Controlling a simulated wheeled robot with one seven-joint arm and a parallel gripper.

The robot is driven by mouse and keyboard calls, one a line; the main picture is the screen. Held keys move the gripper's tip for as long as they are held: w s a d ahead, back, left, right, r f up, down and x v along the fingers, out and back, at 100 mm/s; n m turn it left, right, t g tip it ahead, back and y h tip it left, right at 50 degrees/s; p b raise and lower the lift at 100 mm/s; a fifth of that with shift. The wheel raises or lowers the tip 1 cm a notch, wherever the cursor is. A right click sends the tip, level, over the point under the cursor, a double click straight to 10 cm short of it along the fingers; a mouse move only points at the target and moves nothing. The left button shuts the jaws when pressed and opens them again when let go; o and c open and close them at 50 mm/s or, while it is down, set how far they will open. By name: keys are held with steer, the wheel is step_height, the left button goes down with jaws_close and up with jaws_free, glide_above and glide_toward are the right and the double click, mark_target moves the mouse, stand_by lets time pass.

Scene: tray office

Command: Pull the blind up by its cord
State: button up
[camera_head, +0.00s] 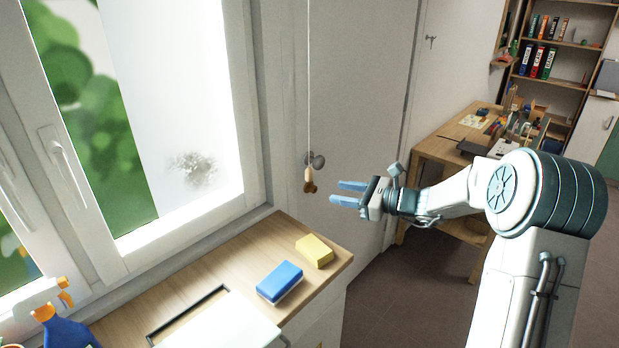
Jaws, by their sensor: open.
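The blind's cord (309,80) hangs straight down as a thin pale line to the right of the window. A brown wooden pull (310,184) hangs at its lower end, just below a round grey knob (315,160). My gripper (338,193) is open and empty. Its two blue fingers point left toward the wooden pull, with a small gap between the fingertips and the pull in the picture. I cannot tell the gap in depth. The blind itself cannot be made out in this view.
The window (130,110) has a handle on its frame. A cluttered desk (447,148) and bookshelf (566,66) stand behind my arm.

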mark_target(312, 174)
steer(key=w+d+f+m+t, duration=0.1)
steer(key=w+d+m+t, duration=0.1)
steer(key=w+m, duration=0.15)
steer(key=shift+n+y, duration=0.25)
steer(key=shift+y, duration=0.15)
steer(key=p+x, duration=0.1)
steer(key=x, duration=0.3)
steer(key=p+x, duration=0.1)
steer(key=x, duration=0.4)
steer(key=p+x, duration=0.1)
steer(key=x, duration=0.3)
steer(key=shift+w+a, duration=0.2)
steer(key=shift+w, duration=0.25)
jaws_close()
